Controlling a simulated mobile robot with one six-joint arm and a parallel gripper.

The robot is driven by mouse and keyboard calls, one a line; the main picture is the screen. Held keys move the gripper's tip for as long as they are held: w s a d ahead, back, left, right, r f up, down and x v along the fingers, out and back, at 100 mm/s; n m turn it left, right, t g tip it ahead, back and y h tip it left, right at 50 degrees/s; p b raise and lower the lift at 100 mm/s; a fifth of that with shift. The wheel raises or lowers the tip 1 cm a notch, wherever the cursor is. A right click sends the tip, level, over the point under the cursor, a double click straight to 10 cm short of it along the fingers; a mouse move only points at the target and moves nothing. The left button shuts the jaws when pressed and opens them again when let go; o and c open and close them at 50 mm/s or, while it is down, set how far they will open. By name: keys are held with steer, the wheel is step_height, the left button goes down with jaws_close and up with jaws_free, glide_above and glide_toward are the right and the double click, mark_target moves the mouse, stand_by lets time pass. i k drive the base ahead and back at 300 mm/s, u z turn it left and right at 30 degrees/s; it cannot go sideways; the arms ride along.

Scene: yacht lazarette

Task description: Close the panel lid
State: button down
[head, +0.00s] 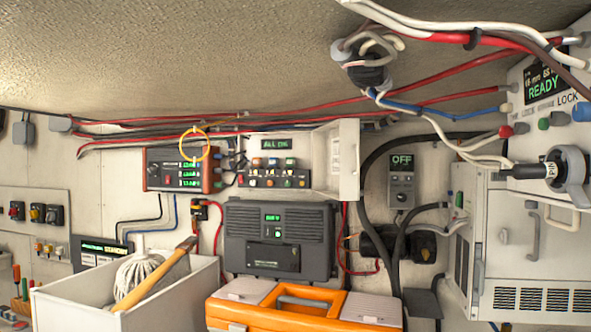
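The panel (273,172) is a white box on the back wall with rows of coloured switches or buttons and a small green-lit display above them. Its lid (336,160) is a white, shallow door standing open at the panel's right side, swung out toward me. The switches are uncovered. The lid's hinge line is not clear. My gripper is not in this view.
Below are a grey charger-like unit (278,240), an orange toolbox (305,314) and a white bin (70,303) holding a mop. A red-framed instrument (180,168) sits left of the panel. Cables run above; a white cabinet (530,250) stands right.

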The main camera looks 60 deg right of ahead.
mark_target(336, 147)
steer(key=u, duration=0.7)
steer(key=k, duration=0.15)
steer(key=z, duration=2.65)
steer(key=k, duration=0.55)
steer(key=u, duration=0.2)
steer(key=i, duration=0.55)
steer(key=z, duration=0.1)
